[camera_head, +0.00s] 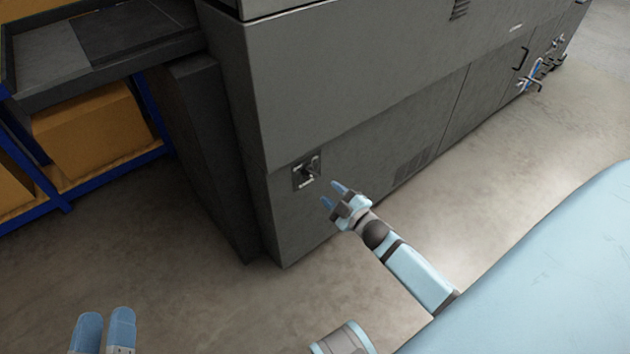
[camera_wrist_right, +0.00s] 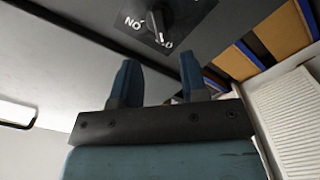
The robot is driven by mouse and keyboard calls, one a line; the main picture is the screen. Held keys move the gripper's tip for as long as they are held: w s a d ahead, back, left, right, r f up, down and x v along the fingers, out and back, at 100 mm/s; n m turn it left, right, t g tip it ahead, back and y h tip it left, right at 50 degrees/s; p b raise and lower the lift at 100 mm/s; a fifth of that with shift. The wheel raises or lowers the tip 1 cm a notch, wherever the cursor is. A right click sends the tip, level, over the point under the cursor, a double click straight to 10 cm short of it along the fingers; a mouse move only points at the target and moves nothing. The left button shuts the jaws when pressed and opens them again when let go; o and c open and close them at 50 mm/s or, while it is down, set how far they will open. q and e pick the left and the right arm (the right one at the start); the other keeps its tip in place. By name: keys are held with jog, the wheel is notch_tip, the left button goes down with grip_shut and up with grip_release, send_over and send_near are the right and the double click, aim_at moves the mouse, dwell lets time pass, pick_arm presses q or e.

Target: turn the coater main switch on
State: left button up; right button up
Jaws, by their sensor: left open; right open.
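The coater main switch (camera_head: 307,172) is a dark rotary knob on a small square plate, low on the grey coater's (camera_head: 350,95) front near its left corner. In the right wrist view the switch (camera_wrist_right: 160,22) shows at the top edge, partly cut off, with white lettering beside the knob; a white mark on the knob points down towards the lower lettering. My right gripper (camera_head: 333,195) is open and empty, just right of and below the switch, apart from it. Its fingers (camera_wrist_right: 155,82) show in the right wrist view. My left gripper (camera_head: 105,332) is open and empty at the bottom left.
A blue rack (camera_head: 150,115) holding orange-brown boxes (camera_head: 90,130) stands left of the coater, under a dark conveyor-like surface (camera_head: 110,35). A vent grille (camera_head: 413,163) lies right of the switch. The concrete floor (camera_head: 190,290) in front is clear.

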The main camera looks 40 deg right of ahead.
aim_at(313, 176)
jog(key=w, duration=0.2)
jog(key=w+b, duration=0.1)
jog(key=w, duration=0.3)
jog(key=shift+w+a+f, duration=0.1)
jog(key=shift+w+a, duration=0.05)
jog(key=shift+a, duration=0.1)
pick_arm(q)
jog(key=shift+s+d+r+t+h, duration=0.1)
jog(key=shift+d+r+t+h, duration=0.25)
jog(key=shift+r+h, duration=0.25)
pick_arm(e)
jog(key=shift+w, duration=0.65)
pick_arm(q)
jog(key=shift+r, duration=0.1)
pick_arm(e)
grip_shut()
